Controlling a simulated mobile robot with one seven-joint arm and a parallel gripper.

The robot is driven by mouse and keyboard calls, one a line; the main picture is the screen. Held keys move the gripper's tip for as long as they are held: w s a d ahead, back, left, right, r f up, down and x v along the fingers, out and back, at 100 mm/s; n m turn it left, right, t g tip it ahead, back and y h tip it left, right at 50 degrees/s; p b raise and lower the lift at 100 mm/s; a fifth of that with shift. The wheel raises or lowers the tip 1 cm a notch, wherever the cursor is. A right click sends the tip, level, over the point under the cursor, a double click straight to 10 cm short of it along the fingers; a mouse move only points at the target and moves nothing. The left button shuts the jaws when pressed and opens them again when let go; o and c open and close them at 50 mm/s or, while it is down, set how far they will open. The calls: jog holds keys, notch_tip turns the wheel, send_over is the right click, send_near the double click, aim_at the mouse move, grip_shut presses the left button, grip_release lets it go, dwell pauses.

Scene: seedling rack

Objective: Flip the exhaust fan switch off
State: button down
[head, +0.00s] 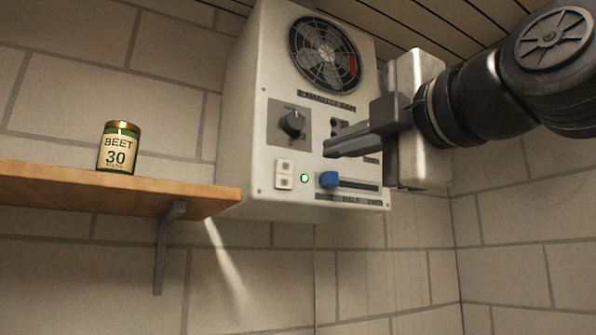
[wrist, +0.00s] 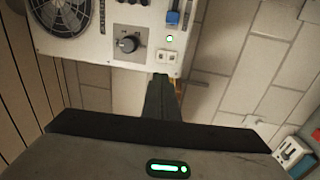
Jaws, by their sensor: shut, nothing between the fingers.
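The exhaust fan unit (head: 245,150) is a pale box on the wall with a round fan grille (head: 324,53) and a label strip below it. My gripper (head: 328,149) is shut and empty in front of the panel; contact is unclear.
A wooden shelf (head: 60,178) on a metal bracket (head: 163,245) stands at the left, with a green can labelled BEET 30 (head: 119,147) on it. Block walls surround the unit. In the wrist view, small objects (wrist: 290,155) lie at the lower right.

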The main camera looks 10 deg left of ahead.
aim_at(283, 165)
jog(key=p+x, duration=0.3)
jog(key=x, duration=1.1)
